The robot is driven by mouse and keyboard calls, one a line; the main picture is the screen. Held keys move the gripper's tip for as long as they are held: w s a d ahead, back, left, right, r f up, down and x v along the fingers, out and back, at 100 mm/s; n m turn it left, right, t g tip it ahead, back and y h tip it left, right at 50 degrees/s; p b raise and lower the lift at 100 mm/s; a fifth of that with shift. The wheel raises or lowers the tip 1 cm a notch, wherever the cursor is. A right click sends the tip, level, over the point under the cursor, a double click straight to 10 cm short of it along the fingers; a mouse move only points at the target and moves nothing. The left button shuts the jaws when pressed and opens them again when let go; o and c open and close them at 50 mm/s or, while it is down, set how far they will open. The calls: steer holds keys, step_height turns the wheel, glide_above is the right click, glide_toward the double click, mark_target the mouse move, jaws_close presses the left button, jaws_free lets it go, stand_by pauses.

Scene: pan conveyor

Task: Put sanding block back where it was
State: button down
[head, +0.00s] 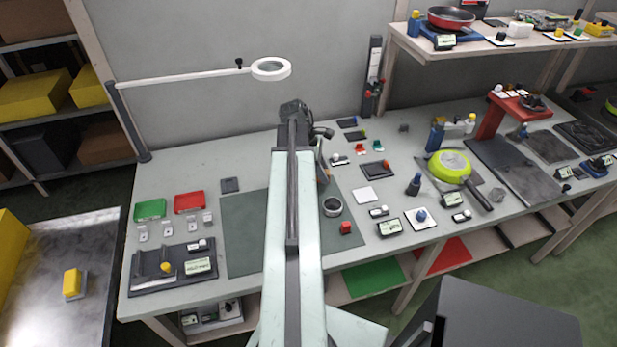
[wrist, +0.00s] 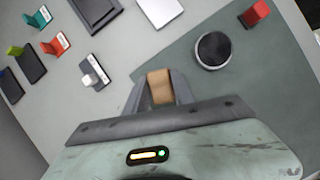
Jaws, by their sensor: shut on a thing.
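My gripper (wrist: 160,92) is shut on a tan-brown block, the sanding block (wrist: 160,84), in the wrist view. The block sits upright between the two grey fingers, near the left edge of the dark green mat (wrist: 262,85). I cannot tell how far it is above the table. In the head view my arm covers most of the gripper and block. The mat (head: 245,235) shows there on both sides of my arm. No label in view clearly marks the block's former place.
A round black-topped cup (wrist: 213,50) and a red block (wrist: 255,12) stand close by on the mat. A white square (head: 366,194) and a dark tray (head: 375,170) lie to the right. A magnifier lamp (head: 271,69) overhangs the back.

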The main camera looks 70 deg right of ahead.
steer(key=shift+d+f+b, duration=0.1)
steer(key=shift+f+b, duration=1.85)
steer(key=shift+b, duration=0.05)
steer(key=shift+w+r, duration=0.2)
steer(key=shift+r, duration=0.05)
steer(key=shift+f, duration=0.2)
steer(key=c, duration=1.1)
jaws_free()
steer(key=shift+o, duration=0.2)
steer(key=shift+w+r+p, duration=0.1)
steer(key=shift+r+p, duration=0.5)
steer(key=shift+p, duration=0.05)
steer(key=p+v, duration=1)
steer(key=v, duration=0.1)
